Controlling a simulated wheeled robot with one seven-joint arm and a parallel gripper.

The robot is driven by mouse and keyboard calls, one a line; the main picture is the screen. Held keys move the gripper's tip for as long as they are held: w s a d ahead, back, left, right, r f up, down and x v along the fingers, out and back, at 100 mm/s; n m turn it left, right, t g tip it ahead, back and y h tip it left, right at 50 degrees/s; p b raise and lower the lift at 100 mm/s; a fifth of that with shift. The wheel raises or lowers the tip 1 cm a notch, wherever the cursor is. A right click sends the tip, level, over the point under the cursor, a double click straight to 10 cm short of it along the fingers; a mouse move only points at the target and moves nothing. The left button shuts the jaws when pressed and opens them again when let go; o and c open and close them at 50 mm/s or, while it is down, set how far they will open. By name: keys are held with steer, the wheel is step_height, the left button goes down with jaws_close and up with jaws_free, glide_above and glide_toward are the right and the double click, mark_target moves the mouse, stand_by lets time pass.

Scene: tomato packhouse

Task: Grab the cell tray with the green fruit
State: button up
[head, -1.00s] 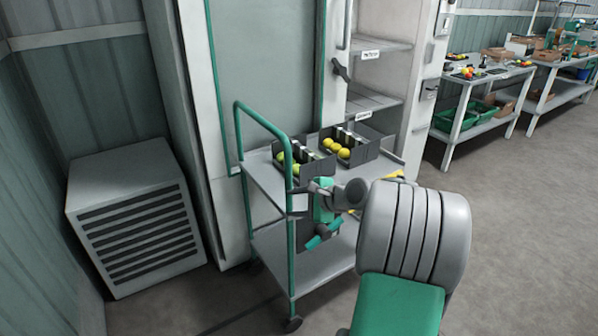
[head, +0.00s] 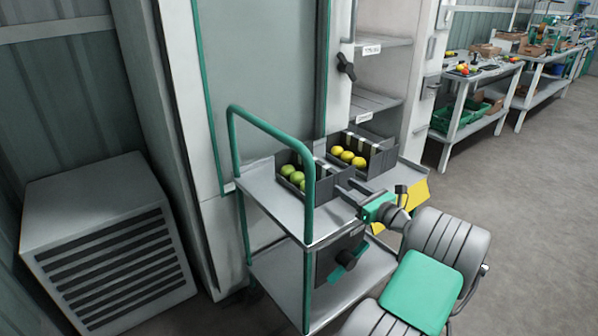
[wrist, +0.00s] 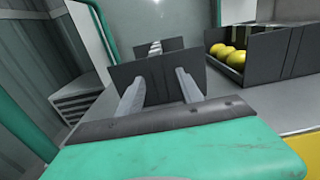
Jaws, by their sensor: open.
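The cell tray with the green fruit (head: 322,181) is a dark open box on the trolley's top shelf, at the left in the head view. Several green round fruits lie in its left part. My gripper (head: 347,188) is open and empty, just in front of the tray's near right side, fingers pointing at it. In the wrist view, the fingers (wrist: 158,88) frame a dark upright wall of this tray (wrist: 158,72). That wall hides the green fruit there. I cannot tell whether the fingertips touch it.
A similar tray with yellow fruit (head: 382,158) stands close behind and to the right, also in the wrist view (wrist: 282,60). The trolley's green handle (head: 309,190) rises at the left. An open cabinet (head: 382,95) stands behind. A grey vented box (head: 100,200) is further left.

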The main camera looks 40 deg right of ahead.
mark_target(320, 171)
steer(key=shift+w+d, duration=0.2)
steer(key=shift+w, duration=0.05)
steer(key=w+b, duration=0.1)
steer(key=w, duration=0.2)
steer(key=w+b, duration=0.1)
steer(key=w, duration=0.3)
steer(key=w+a+b, duration=0.1)
steer(key=w, duration=0.3)
steer(key=shift+w+f, duration=0.1)
steer(key=shift+w, duration=0.25)
steer(key=shift+c, duration=0.5)
jaws_close()
steer(key=shift+r, duration=0.2)
